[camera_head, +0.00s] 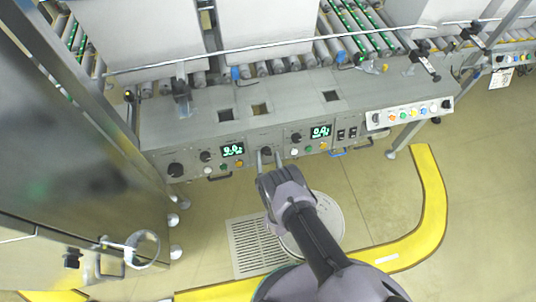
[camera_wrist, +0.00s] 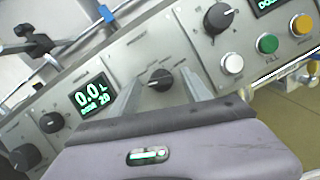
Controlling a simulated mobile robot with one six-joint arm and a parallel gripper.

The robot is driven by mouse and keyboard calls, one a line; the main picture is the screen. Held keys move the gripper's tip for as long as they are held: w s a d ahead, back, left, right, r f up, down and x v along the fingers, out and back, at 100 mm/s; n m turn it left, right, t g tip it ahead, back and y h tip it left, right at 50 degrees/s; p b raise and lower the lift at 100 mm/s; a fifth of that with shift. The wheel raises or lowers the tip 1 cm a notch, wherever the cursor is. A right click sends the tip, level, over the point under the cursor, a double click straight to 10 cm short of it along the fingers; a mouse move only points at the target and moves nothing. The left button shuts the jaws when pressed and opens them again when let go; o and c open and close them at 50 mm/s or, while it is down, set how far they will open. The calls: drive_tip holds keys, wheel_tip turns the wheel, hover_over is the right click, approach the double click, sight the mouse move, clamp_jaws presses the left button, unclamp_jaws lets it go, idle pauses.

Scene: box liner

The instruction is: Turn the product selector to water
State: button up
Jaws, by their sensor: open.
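The selector knob (camera_head: 266,151) is small and black, on the front of the grey control panel between two green displays. In the wrist view the knob (camera_wrist: 160,79) sits on a grey plate with small labels that I cannot read, so I cannot tell which one is water. Its bar lies roughly crosswise in the picture. My gripper (camera_head: 269,161) is open, in front of the panel. In the wrist view its fingers (camera_wrist: 162,92) stand on either side of the knob, with a gap on each side. I cannot tell how deep they reach.
A display (camera_wrist: 93,98) reading 0.0 L and a black knob (camera_wrist: 52,122) are left of the selector. To the right are another knob (camera_wrist: 218,18) and white, green and orange buttons (camera_wrist: 267,44). A roller conveyor (camera_head: 290,65) runs behind; a steel cabinet (camera_head: 70,150) stands left.

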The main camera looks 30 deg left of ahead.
clamp_jaws()
